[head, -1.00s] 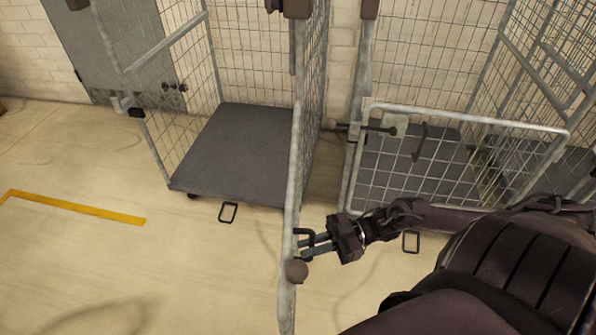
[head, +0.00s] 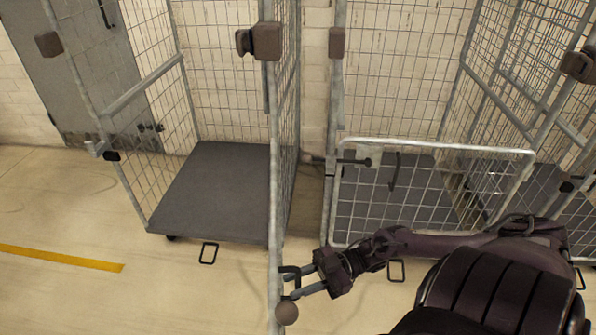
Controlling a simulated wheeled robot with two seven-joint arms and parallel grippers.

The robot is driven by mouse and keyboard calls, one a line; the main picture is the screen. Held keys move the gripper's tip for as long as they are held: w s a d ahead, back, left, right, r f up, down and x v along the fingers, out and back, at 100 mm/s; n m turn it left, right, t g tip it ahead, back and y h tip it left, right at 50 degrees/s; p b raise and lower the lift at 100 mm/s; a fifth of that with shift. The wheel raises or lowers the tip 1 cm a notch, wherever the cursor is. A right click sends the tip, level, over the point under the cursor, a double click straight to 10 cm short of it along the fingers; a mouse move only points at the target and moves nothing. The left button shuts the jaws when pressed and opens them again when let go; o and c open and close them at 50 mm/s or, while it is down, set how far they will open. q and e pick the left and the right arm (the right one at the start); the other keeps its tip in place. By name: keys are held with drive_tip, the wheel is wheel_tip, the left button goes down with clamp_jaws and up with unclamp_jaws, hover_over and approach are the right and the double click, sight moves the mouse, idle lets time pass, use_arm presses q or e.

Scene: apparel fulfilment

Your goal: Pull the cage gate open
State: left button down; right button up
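The left cage's gate (head: 275,225) shows nearly edge-on, standing out from the cage front toward me, and that cage's front is open. A black handle (head: 290,269) sticks out from the gate's right face, with a round brown knob (head: 287,313) below it. My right gripper (head: 298,283) is at the handle. Its two fingers look apart, one on each side of the handle; contact is not clear. My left gripper is out of view.
The left cage has a bare grey deck (head: 215,190). A second cage on the right has its mesh gate (head: 430,200) shut across its front, behind my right arm. Bare floor with a yellow line (head: 60,258) lies at the left.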

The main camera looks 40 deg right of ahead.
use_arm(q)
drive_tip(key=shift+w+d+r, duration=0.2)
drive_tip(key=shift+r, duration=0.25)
use_arm(e)
drive_tip(key=v, duration=0.7)
drive_tip(key=shift+d, duration=0.3)
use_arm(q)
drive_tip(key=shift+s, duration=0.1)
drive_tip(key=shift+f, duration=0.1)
use_arm(e)
drive_tip(key=shift+s, duration=0.15)
